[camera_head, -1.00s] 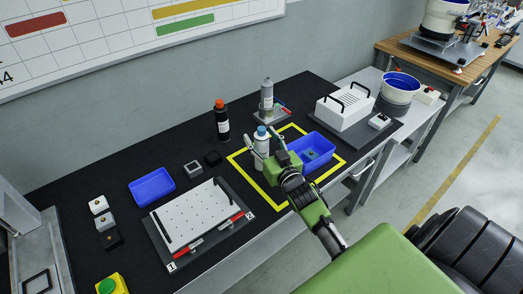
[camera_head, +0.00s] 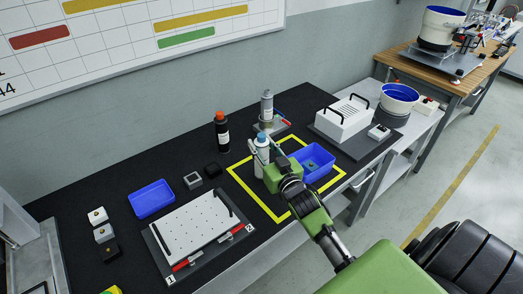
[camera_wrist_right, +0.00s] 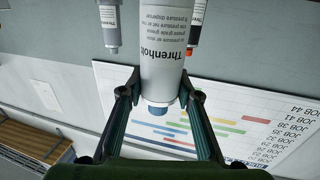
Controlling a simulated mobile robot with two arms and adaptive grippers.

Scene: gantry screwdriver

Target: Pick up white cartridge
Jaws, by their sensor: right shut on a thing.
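The white cartridge (camera_head: 261,158) has a blue cap and stands upright in the head view, over the left part of the yellow-outlined square. My right gripper (camera_head: 266,158) is shut around its body from the near right side. In the right wrist view the cartridge (camera_wrist_right: 163,50) sits between the two fingers (camera_wrist_right: 160,100), with its printed label and blue cap showing upside down. Its base is partly hidden by the gripper, so any gap to the mat is hard to judge. My left gripper is not in view.
A blue bin (camera_head: 312,163) lies just right of the gripper. A black bottle with orange cap (camera_head: 222,133) and a grey cartridge (camera_head: 267,107) stand behind. A perforated plate (camera_head: 203,232) lies front left, a white box (camera_head: 343,118) at right.

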